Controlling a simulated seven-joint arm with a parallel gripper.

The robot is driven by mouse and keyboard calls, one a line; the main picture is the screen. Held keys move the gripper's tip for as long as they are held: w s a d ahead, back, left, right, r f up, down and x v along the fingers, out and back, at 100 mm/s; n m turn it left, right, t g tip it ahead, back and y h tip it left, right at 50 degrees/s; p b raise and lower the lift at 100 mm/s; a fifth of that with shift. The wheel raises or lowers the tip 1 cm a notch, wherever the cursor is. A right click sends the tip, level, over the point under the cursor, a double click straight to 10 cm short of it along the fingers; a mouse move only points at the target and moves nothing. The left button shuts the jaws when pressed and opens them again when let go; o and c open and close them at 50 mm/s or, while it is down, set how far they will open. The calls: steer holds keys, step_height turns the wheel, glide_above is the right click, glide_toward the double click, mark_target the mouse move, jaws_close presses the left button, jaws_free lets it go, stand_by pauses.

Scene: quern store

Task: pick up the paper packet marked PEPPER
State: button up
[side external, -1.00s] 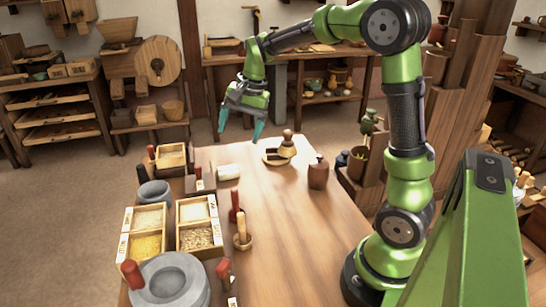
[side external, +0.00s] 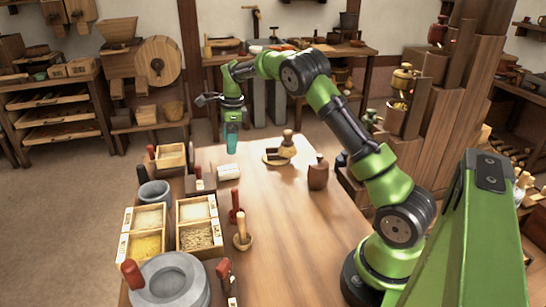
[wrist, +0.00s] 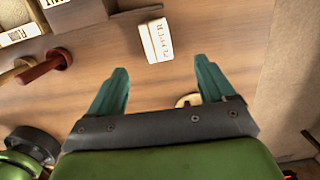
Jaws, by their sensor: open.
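The paper packet marked PEPPER (wrist: 156,41) is a small white block with dark letters, lying on the wooden table. It shows in the side external view (side external: 228,172) near the table's far left part. My gripper (wrist: 160,66) is open and empty, with its two teal fingers spread wide. In the wrist view the packet lies just ahead of the fingertips, between their lines. In the side external view my gripper (side external: 232,151) hangs above the packet, apart from it, with the fingers overlapping.
A dark wooden block (side external: 200,184) stands close left of the packet. Labelled wooden boxes (side external: 183,212), a stone mortar (side external: 154,194) and a stone quern (side external: 171,284) line the left. A brown jar (side external: 318,175) and a round board (side external: 272,157) stand right. The table's middle is clear.

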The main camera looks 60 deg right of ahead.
glide_above(228, 169)
steer(key=d, duration=0.1)
step_height(228, 169, down, 5)
steer(key=shift+f, duration=0.1)
steer(key=shift+a+f, duration=0.2)
steer(key=shift+f, duration=1.1)
steer(key=shift+a+f, duration=0.2)
steer(key=shift+f, duration=1.1)
steer(key=shift+c, duration=0.5)
steer(key=c, duration=1)
steer(key=shift+r, duration=0.15)
